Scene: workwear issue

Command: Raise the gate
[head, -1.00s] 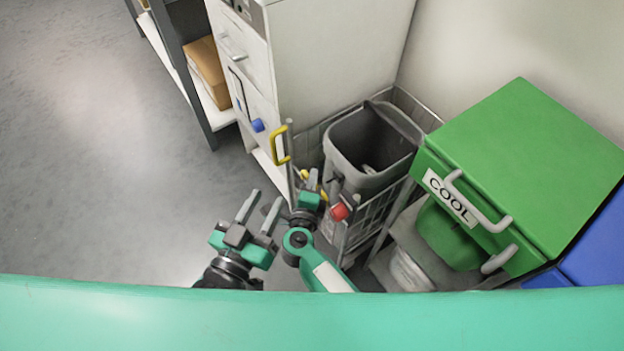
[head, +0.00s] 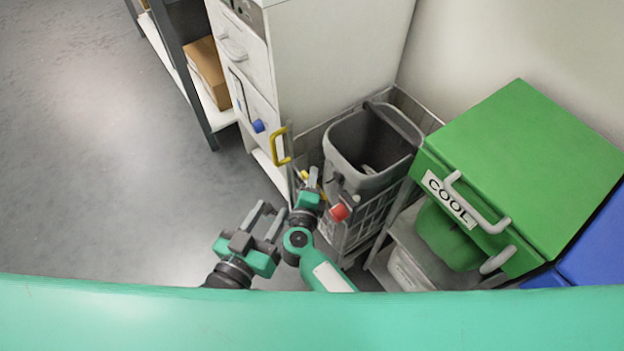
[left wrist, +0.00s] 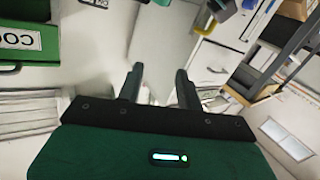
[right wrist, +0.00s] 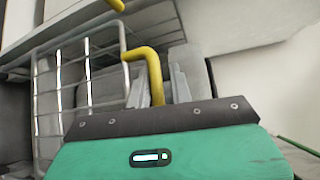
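The gate appears to be the wire panel (right wrist: 85,85) in the right wrist view, with grey bars and a bent yellow handle (right wrist: 152,65). In the head view, a bit of this yellow handle (head: 304,174) shows beside my right gripper (head: 314,180), at the wire cage (head: 365,225). In the right wrist view, the handle runs between the fingers of my right gripper (right wrist: 161,88), which look closed on it. My left gripper (head: 267,217) is lower left of the right one, open and empty. It also shows open in the left wrist view (left wrist: 158,82).
A grey bin (head: 350,165) stands at the cage. A larger yellow handle (head: 280,146) is near the white cabinet (head: 330,50). A green box marked COOL (head: 520,160) is at the right. A red knob (head: 338,211) is close to my right gripper. The floor at left is clear.

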